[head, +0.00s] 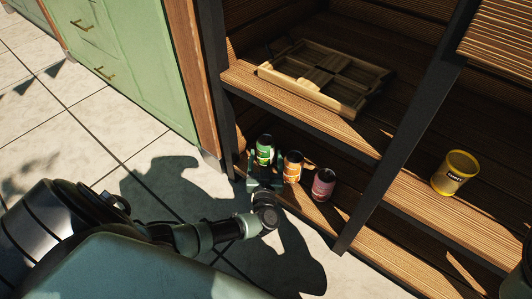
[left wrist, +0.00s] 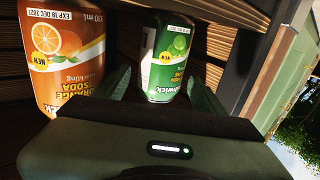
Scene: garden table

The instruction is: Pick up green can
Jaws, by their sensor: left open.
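The green can (head: 265,150) stands upright on the lower wooden shelf, at the left end of a short row of cans. It also shows in the left wrist view (left wrist: 166,60), where its label appears upside down. My left gripper (head: 265,168) reaches in from the front and is open, with one finger on each side of the green can. In the left wrist view the fingers of the left gripper (left wrist: 162,92) flank the can, with some gap visible on its right. Whether either finger touches it I cannot tell. My right gripper is not in view.
An orange can (head: 293,167) stands close beside the green one, near a finger, and a pink-red can (head: 323,185) stands further right. A wooden divided tray (head: 345,104) lies on the shelf above. A dark post (head: 215,80) rises left.

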